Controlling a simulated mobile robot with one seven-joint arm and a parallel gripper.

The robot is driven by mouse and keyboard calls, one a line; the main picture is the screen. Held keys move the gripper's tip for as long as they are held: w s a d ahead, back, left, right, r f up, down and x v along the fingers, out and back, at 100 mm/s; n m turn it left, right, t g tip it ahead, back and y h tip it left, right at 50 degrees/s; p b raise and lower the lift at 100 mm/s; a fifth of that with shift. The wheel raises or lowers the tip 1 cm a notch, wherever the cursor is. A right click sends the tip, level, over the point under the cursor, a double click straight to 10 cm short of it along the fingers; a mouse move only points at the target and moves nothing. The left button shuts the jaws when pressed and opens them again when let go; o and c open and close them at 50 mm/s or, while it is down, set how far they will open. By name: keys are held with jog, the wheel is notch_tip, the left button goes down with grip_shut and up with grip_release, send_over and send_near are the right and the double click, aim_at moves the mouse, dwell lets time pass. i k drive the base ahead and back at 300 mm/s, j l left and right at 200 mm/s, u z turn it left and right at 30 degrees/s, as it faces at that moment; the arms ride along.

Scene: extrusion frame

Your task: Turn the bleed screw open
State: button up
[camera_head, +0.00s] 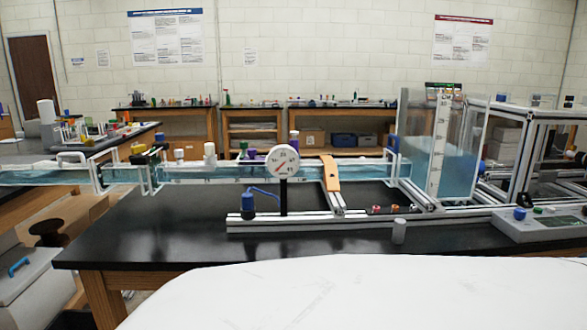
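The extrusion frame (300,223) stands on a black-topped bench and carries a long clear channel (220,173) of blue water. I cannot tell which part is the bleed screw. Small parts on or near the frame include a blue fitting with a hose (248,203), a row of small coloured knobs (376,209) on the lower rail and a white cylinder (399,231) near the front. A round dial gauge (283,161) stands on a black post. My gripper is not in view.
A clear tank of blue water (457,172) with a scale stands at the right. A grey control box (540,225) with coloured buttons sits at the bench's right. The black bench top (150,235) is clear at the left front. A stool (48,232) stands left of the bench.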

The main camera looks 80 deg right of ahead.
aim_at(179, 153)
jog(key=z, duration=2.35)
